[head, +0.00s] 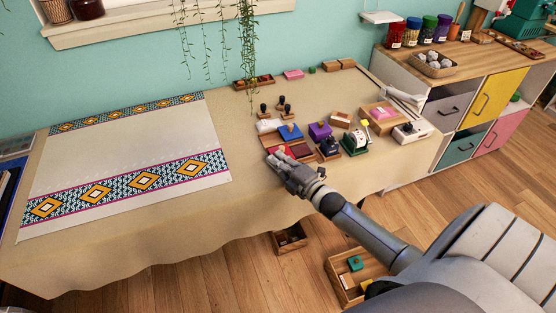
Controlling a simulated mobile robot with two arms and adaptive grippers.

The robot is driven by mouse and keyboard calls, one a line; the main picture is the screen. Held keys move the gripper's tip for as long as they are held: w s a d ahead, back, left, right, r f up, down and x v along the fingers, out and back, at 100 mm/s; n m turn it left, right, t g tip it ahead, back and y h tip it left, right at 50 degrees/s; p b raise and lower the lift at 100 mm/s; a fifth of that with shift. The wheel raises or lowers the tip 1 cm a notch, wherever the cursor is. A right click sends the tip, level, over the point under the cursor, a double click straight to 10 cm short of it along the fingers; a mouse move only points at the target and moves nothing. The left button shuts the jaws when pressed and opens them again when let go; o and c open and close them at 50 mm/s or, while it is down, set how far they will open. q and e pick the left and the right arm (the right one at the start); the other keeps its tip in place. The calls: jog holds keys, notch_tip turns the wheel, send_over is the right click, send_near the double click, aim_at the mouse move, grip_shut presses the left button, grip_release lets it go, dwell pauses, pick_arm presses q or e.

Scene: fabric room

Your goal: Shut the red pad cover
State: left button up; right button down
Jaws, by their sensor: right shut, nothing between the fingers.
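The red pad (300,151) lies near the front edge of the cloth-covered table, among stamps and other ink pads. It is small in the head view and partly hidden by my right gripper, so I cannot tell how far its cover is open. My right gripper (277,164) is shut and empty, right at the pad's near left side. I cannot tell whether its fingertips touch the pad or its cover. My left gripper is not in view.
A blue pad (290,132) and a purple pad (320,131) stand just behind. Several stamps stand around them. A patterned cloth (130,160) covers the table's left part. Wooden boxes (290,238) stand on the floor below the front edge.

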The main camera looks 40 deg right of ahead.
aim_at(302, 154)
jog(key=d, duration=0.2)
jog(key=s+d, duration=0.1)
jog(key=d, duration=0.2)
jog(key=d+b, duration=0.1)
jog(key=d, duration=0.1)
jog(key=shift+s+d, duration=0.25)
jog(key=shift+s, duration=0.15)
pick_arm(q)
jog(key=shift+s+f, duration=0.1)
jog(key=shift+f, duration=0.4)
